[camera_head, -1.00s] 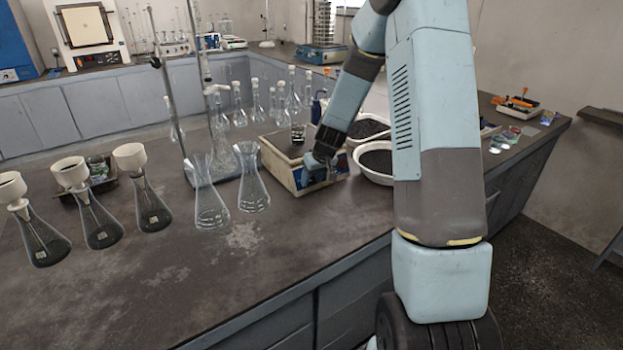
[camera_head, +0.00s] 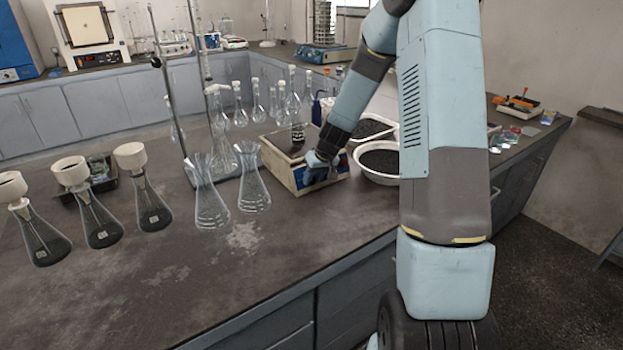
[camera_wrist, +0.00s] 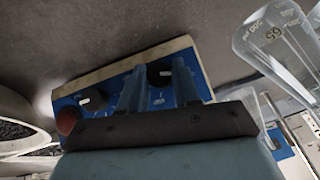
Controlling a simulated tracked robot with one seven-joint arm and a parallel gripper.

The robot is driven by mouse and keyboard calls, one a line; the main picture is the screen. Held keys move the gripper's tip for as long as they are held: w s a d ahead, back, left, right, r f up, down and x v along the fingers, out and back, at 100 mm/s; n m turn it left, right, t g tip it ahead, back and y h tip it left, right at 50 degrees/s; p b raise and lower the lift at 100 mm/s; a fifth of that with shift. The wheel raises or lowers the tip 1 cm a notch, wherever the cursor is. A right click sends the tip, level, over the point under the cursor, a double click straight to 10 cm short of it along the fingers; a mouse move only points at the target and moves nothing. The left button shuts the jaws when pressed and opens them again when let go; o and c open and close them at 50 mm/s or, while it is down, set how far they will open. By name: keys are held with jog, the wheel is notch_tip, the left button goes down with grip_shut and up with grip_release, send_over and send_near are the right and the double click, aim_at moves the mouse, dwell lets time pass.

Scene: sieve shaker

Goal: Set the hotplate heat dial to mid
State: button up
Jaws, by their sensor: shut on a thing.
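The hotplate (camera_head: 277,167) is a low cream box with a dark top, standing on the bench with its blue front panel partly behind my gripper (camera_head: 317,175). In the wrist view the blue panel (camera_wrist: 110,88) carries two dark dials. One dial (camera_wrist: 160,73) sits between the fingers of my gripper (camera_wrist: 157,84), which is shut on it. The other dial (camera_wrist: 90,101), with a pale mark, is free to the left, near a red round part (camera_wrist: 67,120). The labels are too small to read, and the held dial's pointer is mostly hidden.
A small glass vessel (camera_head: 297,133) stands on the hotplate. Two empty conical flasks (camera_head: 252,185) stand close on its left. A white bowl of dark grains (camera_head: 379,176) is close on its right. Filter funnels on flasks (camera_head: 146,205) are farther left. The front bench top is clear.

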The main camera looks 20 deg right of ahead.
jog(key=shift+d+f+m+y, duration=0.1)
jog(key=shift+d+m+y, duration=0.15)
jog(key=shift+m+y, duration=0.5)
jog(key=shift+d+f+m+y, duration=0.1)
jog(key=shift+d+m+y, duration=0.1)
jog(key=shift+m+y, duration=0.5)
jog(key=m+y, duration=0.3)
jog(key=y, duration=0.1)
jog(key=shift+d+f, duration=0.2)
jog(key=shift+d, duration=0.05)
jog(key=m+y, duration=0.1)
jog(key=m, duration=0.1)
jog(key=m+t+y, duration=0.1)
jog(key=y, duration=0.1)
jog(key=shift+s+d+f+m+t, duration=0.1)
jog(key=shift+f+m+t, duration=0.2)
jog(key=shift+m, duration=0.05)
jog(key=shift+s+f+m+t+y, duration=0.15)
jog(key=shift+m+t+y, duration=0.4)
jog(key=shift+m, duration=0.3)
jog(key=shift+w+f+m+t+y, duration=0.15)
jog(key=shift+m+t+y, duration=0.4)
jog(key=shift+m, duration=0.3)
jog(key=shift+s, duration=0.15)
jog(key=o, duration=1)
jog(key=shift+r, duration=0.15)
jog(key=shift+o, duration=0.2)
